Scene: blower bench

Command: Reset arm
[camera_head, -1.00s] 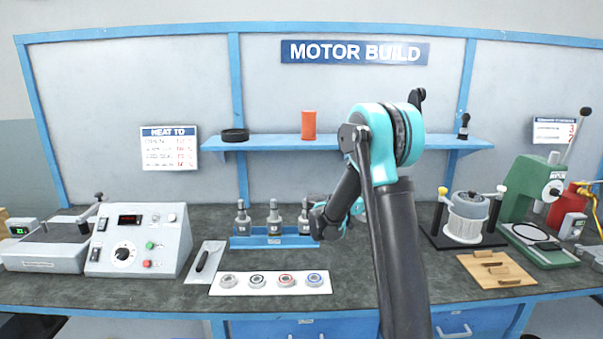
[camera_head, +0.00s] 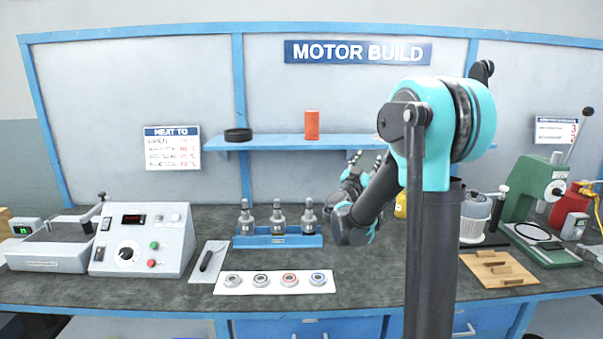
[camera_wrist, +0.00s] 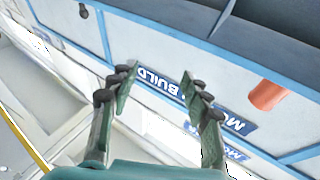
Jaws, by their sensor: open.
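My gripper (camera_head: 368,162) is raised above the bench in front of the back panel, below the shelf and right of the blue rack. Its fingers point upward in the head view. In the wrist view my gripper (camera_wrist: 158,82) has its two fingers spread apart with nothing between them. Behind the fingers is the back panel with the MOTOR BUILD sign (camera_wrist: 236,124), which appears upside down. My arm hides part of the bench and shelf at the right of the middle.
The blue rack (camera_head: 262,242) holds several grey spindles. A white strip (camera_head: 247,289) with several rings lies in front. The shelf (camera_head: 280,143) bears an orange cylinder (camera_head: 312,125) and a black ring (camera_head: 238,134). A control box (camera_head: 135,262) stands left; a green press (camera_head: 530,200) stands right.

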